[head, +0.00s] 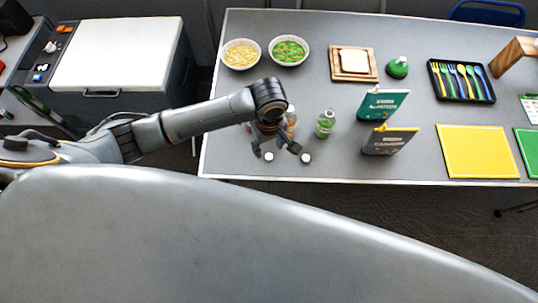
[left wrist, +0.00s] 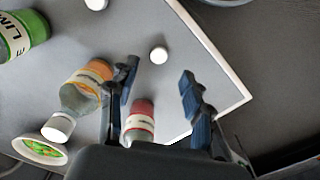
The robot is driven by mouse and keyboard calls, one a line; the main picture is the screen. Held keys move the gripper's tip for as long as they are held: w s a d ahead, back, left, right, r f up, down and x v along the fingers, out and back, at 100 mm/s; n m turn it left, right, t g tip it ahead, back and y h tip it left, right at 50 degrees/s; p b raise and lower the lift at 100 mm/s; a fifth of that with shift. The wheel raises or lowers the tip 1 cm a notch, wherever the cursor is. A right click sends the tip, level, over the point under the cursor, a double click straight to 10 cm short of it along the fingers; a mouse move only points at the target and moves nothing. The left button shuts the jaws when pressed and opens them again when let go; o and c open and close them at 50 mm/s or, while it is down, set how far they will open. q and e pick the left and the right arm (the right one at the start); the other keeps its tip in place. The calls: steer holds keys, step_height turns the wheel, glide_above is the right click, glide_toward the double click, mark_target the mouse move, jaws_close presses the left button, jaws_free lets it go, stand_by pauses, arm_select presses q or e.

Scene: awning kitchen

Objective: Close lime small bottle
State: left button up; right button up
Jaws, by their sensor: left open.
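The small green lime bottle (head: 325,124) stands upright on the grey table, right of my left gripper. In the left wrist view the lime bottle (left wrist: 22,36) is cut off at the upper left, so its mouth is hidden. Two loose white caps (head: 269,157) (head: 305,158) lie near the table's front edge. In the left wrist view one cap (left wrist: 159,55) shows between the fingertips, farther off on the table, and another (left wrist: 96,4) at the top edge. My left gripper (head: 276,150) is open and empty, pointing down above the table. My right gripper is not in view.
An orange-banded bottle (left wrist: 87,82) and a red-banded bottle (left wrist: 140,122) stand close to my left fingers. Green and dark upright boxes (head: 383,104) (head: 391,141) stand right of the lime bottle. Two bowls (head: 241,54) (head: 289,51) sit behind.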

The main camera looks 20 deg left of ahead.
mark_target(269, 156)
arm_select(q)
steer(key=shift+f, duration=0.35)
step_height(269, 156, down, 5)
steer(key=shift+w+f, duration=0.1)
stand_by(0.3)
steer(key=c, duration=0.8)
